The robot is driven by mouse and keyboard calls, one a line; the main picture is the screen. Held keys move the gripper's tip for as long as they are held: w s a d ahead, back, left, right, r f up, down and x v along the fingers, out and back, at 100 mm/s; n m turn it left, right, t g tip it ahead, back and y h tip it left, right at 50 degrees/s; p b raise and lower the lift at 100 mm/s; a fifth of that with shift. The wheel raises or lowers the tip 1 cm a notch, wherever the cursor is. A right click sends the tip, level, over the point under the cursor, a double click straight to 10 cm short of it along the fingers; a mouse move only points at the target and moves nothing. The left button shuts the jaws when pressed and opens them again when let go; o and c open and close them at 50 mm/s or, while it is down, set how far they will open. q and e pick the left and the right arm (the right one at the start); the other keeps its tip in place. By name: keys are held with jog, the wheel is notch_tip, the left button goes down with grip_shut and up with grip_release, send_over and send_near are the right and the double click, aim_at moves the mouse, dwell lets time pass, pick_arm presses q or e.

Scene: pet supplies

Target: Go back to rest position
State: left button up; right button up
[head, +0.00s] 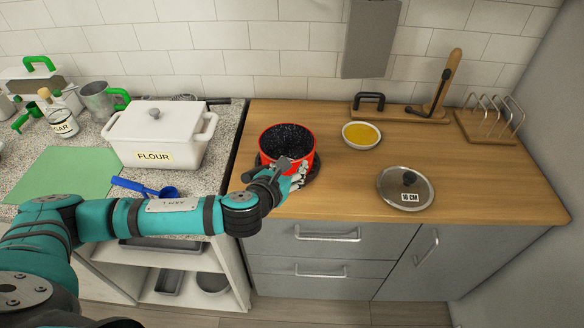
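My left arm comes in from the left and reaches across the counter. My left gripper (296,172) is at the near side of a red pot (288,146) with a dark speckled inside. The gripper covers part of the pot's front, and I cannot tell whether its fingers touch or hold the pot. The pot is upright on or just above a dark round base on the wooden counter (470,160). My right gripper is not in view.
A white flour box (158,133), a blue scoop (146,188) and a green mat (62,173) are at the left. A wire rack (486,124) stands at the back right.

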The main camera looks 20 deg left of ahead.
pick_arm(q)
jog(key=shift+d, duration=0.1)
jog(key=s+d+f+n+g, duration=0.4)
jog(key=s+n, duration=0.5)
jog(key=n, duration=0.6)
jog(key=s+a+f+n+g+y, duration=0.1)
jog(key=s+a+f+n+g, duration=0.25)
jog(key=s+n, duration=0.7)
jog(key=s+a+f+n+g, duration=0.3)
jog(key=s+a+f+n, duration=0.15)
jog(key=s+n, duration=0.55)
notch_tip(320, 180, down, 26)
jog(key=b, duration=0.2)
jog(key=s+a+f+g+b, duration=0.1)
jog(key=s+a+f+g, duration=0.1)
jog(key=s+f, duration=1.5)
notch_tip(320, 180, down, 2)
jog(key=shift+a+f+y, duration=0.15)
jog(key=shift+f+y, duration=0.1)
jog(key=shift+y, duration=0.05)
